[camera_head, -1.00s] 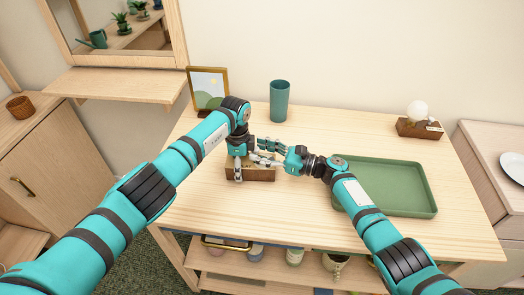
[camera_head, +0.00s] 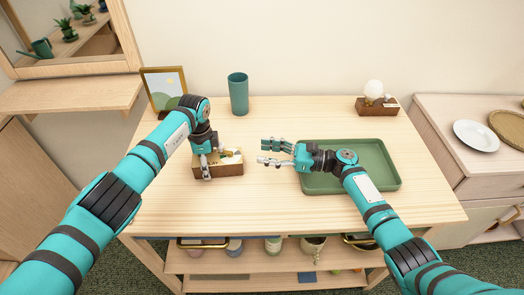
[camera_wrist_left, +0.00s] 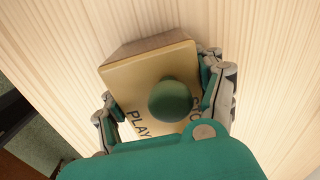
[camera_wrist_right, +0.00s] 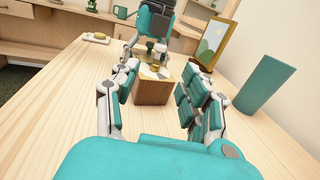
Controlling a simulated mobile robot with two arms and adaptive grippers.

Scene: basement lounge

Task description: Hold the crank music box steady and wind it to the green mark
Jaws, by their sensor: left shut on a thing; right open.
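The music box (camera_head: 232,169) is a small brown wooden block with a cream top, standing on the table's left half. In the left wrist view its cream top (camera_wrist_left: 135,85) bears a round green knob (camera_wrist_left: 171,100) and the partly covered lettering "PLAY". My left gripper (camera_head: 206,166) reaches down from above and is shut on the box, with fingers along opposite sides. The right wrist view shows the box (camera_wrist_right: 153,92) ahead, between the open fingers.
A green tray (camera_head: 388,184) lies under and beside my right forearm. A teal cup (camera_head: 238,94) and a picture frame (camera_head: 164,88) stand behind the box. A wooden block with a white globe (camera_head: 374,91) stands at the back right. The table's front strip is clear.

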